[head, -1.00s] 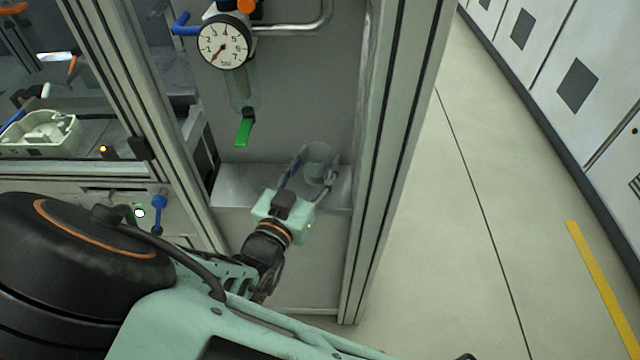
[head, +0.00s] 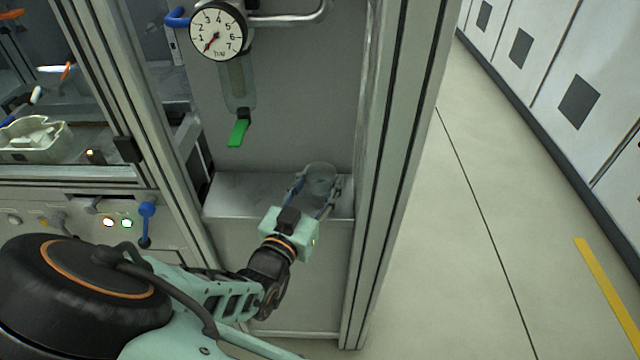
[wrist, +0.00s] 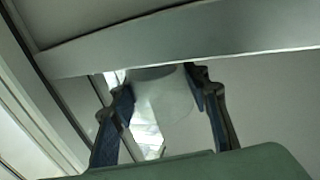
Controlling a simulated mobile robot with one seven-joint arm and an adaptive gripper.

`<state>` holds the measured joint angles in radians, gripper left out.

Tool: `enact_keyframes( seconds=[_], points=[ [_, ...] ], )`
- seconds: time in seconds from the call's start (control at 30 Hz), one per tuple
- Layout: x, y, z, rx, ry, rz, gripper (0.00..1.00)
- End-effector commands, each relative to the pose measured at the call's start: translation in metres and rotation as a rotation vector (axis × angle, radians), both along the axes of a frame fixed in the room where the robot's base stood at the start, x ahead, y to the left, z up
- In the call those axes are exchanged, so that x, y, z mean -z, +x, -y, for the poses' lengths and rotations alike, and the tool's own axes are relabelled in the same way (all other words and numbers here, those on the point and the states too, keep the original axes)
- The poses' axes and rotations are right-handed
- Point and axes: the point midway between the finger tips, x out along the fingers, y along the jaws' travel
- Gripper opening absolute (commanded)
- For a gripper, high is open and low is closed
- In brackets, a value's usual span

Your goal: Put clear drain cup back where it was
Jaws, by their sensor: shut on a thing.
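The clear drain cup (head: 321,179) is between the fingers of my gripper (head: 314,190), at the right end of a metal ledge (head: 250,190). My gripper is shut on it, one finger on each side. In the wrist view the cup (wrist: 163,95) looks pale and see-through between the two fingers (wrist: 160,92). I cannot tell whether its base touches the ledge. Left of the cup and higher up hangs a clear bowl with a green lever (head: 238,130) under a round pressure gauge (head: 217,32).
A metal frame post (head: 390,170) stands close to the right of my gripper. On the left are a panel with a blue handle (head: 146,222) and a pale tray (head: 35,142) behind a frame. Open floor (head: 480,230) lies right of the post.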

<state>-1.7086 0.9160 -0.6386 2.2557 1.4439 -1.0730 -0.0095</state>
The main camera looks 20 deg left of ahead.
Motion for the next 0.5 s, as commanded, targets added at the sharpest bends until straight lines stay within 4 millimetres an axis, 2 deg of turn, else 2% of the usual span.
enact_keyframes(
  seconds=[0.2, 0.23, 0.37, 0.5],
  points=[
    [0.0047, 0.0001, 0.0002, 0.001, 0.000, 0.000, 0.22],
    [0.0034, 0.0000, 0.0001, 0.000, 0.000, 0.000, 0.46],
    [0.0031, 0.0000, 0.0000, 0.000, 0.000, 0.000, 0.60],
    [0.0031, -0.0001, 0.0000, 0.000, 0.000, 0.000, 0.60]
  ],
)
